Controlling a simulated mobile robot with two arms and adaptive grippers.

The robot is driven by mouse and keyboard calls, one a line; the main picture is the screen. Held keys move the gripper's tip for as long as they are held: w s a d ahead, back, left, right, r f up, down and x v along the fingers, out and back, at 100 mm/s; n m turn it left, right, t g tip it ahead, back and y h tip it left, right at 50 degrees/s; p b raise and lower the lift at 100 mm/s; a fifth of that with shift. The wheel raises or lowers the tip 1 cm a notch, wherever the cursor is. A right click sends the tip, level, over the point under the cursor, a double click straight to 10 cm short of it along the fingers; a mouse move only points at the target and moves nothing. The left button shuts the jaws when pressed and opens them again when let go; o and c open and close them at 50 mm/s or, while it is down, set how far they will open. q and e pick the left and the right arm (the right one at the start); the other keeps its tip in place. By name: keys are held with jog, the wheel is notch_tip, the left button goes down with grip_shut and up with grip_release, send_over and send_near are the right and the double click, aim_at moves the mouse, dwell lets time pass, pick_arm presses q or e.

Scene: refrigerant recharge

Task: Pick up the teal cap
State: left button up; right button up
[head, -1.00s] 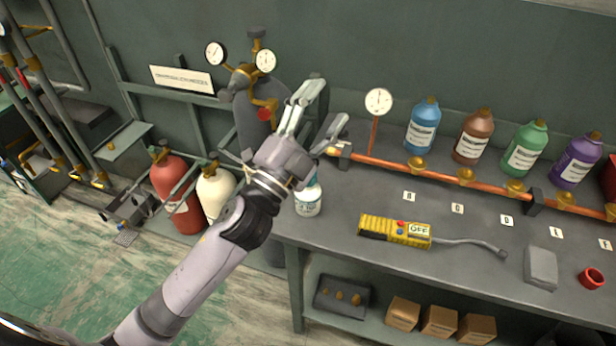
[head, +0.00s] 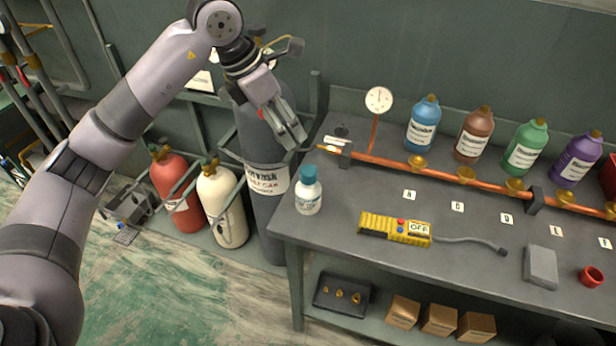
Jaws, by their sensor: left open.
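The teal cap (head: 308,174) sits on top of a small white bottle (head: 308,202). The bottle stands upright near the left end of the grey workbench (head: 340,262). My left gripper (head: 294,139) is open and empty, pointing down and to the right. In the picture its fingers are above and slightly left of the cap, apart from it. The gripper partly covers the large grey cylinder behind it. My right gripper is not in view.
A copper pipe (head: 396,166) with valves runs along the bench, with a gauge (head: 379,100) rising from it. A yellow detector (head: 396,229) lies right of the bottle. Blue (head: 423,124), brown (head: 474,136), green and purple bottles stand behind the pipe.

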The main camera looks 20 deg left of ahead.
aim_at(306, 170)
pick_arm(q)
jog(key=p+x, duration=0.1)
jog(key=x, duration=0.3)
jog(key=p+x, duration=0.1)
jog(key=x, duration=0.3)
jog(key=a+p+x, duration=0.1)
jog(key=x, duration=0.2)
jog(key=shift+d+f+p, duration=0.15)
jog(key=shift+f+p, duration=0.15)
jog(key=shift+f, duration=0.25)
jog(key=p+x, duration=0.1)
jog(key=x, duration=0.2)
jog(key=p+x, duration=0.1)
jog(key=shift+s+f+p, duration=0.2)
jog(key=shift+f+p, duration=0.1)
jog(key=shift+f, duration=0.2)
jog(key=shift+w+f, duration=0.1)
jog(key=shift+f, duration=0.2)
jog(key=shift+c, duration=0.5)
jog(key=c, duration=0.9)
